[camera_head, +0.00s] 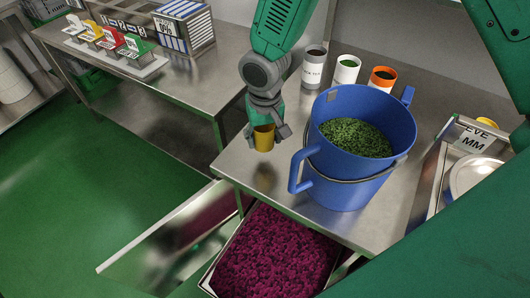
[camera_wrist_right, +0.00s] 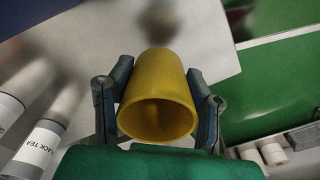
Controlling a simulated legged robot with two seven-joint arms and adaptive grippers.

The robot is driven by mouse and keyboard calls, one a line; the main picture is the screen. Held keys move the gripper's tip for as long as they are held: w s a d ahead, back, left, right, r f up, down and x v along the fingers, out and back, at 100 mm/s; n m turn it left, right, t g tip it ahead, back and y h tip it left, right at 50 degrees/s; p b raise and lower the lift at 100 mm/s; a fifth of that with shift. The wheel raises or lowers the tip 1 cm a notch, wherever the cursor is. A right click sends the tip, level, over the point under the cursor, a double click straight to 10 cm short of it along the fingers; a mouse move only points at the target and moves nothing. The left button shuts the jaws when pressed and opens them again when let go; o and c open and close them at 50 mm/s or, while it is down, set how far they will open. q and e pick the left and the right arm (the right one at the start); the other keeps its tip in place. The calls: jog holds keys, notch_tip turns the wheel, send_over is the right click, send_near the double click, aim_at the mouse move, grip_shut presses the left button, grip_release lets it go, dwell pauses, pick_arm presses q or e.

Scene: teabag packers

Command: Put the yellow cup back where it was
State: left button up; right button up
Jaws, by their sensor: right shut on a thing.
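The yellow cup (camera_head: 264,138) is between the fingers of my right gripper (camera_head: 265,133), over the left corner of the steel table (camera_head: 262,179). In the right wrist view the cup (camera_wrist_right: 158,78) shows its open mouth towards the camera, and the fingers of my right gripper (camera_wrist_right: 160,95) press on both its sides. I cannot tell whether the cup touches the table. My left gripper is not in view.
A blue jug (camera_head: 335,187) with green leaves stands right of the cup, close by. A grey canister (camera_head: 313,70), a green-topped one (camera_head: 345,72) and an orange-topped one (camera_head: 382,79) stand behind. A bin of dark red material (camera_head: 275,262) sits below the table's front edge.

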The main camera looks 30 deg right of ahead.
aim_at(260, 151)
jog(key=f, duration=0.2)
jog(key=a+f, duration=0.1)
jog(key=f, duration=0.2)
jog(key=shift+a, duration=0.2)
jog(key=shift+d+f, duration=0.2)
jog(key=shift+d, duration=0.45)
jog(key=o, duration=1.1)
jog(key=shift+d, duration=0.1)
jog(key=shift+a, duration=0.45)
jog(key=shift+a+r, duration=0.25)
jog(key=shift+r, duration=0.2)
jog(key=r, duration=0.7)
jog(key=d+r, duration=0.1)
jog(key=r, duration=0.2)
jog(key=shift+s+r, duration=0.2)
jog(key=shift+a+r, duration=0.4)
jog(key=shift+a, duration=0.1)
jog(key=shift+d, duration=0.3)
